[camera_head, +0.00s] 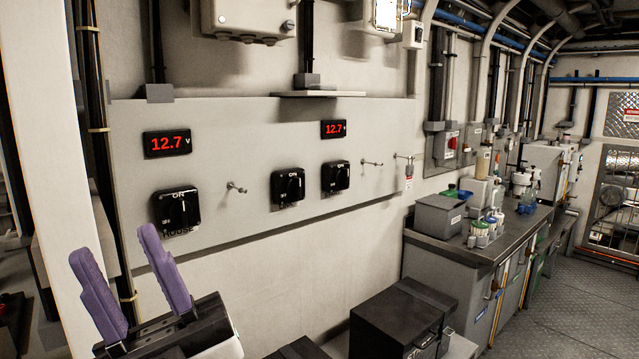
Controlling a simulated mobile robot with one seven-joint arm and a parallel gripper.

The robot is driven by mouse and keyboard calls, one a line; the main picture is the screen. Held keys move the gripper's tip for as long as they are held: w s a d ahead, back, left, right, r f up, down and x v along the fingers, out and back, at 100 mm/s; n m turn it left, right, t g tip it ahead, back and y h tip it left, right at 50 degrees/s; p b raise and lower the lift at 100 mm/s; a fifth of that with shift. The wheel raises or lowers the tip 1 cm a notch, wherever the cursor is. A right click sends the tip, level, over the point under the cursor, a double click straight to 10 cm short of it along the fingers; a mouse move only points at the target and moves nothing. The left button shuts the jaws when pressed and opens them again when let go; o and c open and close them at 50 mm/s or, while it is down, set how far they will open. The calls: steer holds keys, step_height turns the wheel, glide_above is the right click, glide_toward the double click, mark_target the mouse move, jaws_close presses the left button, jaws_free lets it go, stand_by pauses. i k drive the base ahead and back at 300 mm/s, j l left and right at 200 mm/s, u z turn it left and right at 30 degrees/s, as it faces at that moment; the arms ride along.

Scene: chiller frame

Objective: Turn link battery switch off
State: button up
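A grey panel (240,150) on the wall carries three black rotary switches. The left switch (177,211) has "ON" above its knob and "HOUSE" below it. The middle switch (288,187) and the right switch (336,177) stand close together farther right. Their lower labels are too small to read, so I cannot tell which is the link switch. All three knobs look roughly upright, toward "ON". My gripper (117,243) is at the lower left with its two purple fingers apart and nothing between them. It is in front of the panel, below and left of the left switch.
Two red displays read 12.7 V, one above the left switch (167,143) and one above the right pair (333,129). Small pegs (237,187) stick out of the panel. Black boxes (404,320) stand low in front. A counter (480,240) with containers runs along the right.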

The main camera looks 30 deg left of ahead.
mark_target(294, 186)
steer(key=i, duration=1.25)
steer(key=i+u, duration=0.2)
steer(key=u, duration=0.2)
steer(key=i+l+u, duration=0.1)
steer(key=u, duration=0.3)
steer(key=i, duration=0.05)
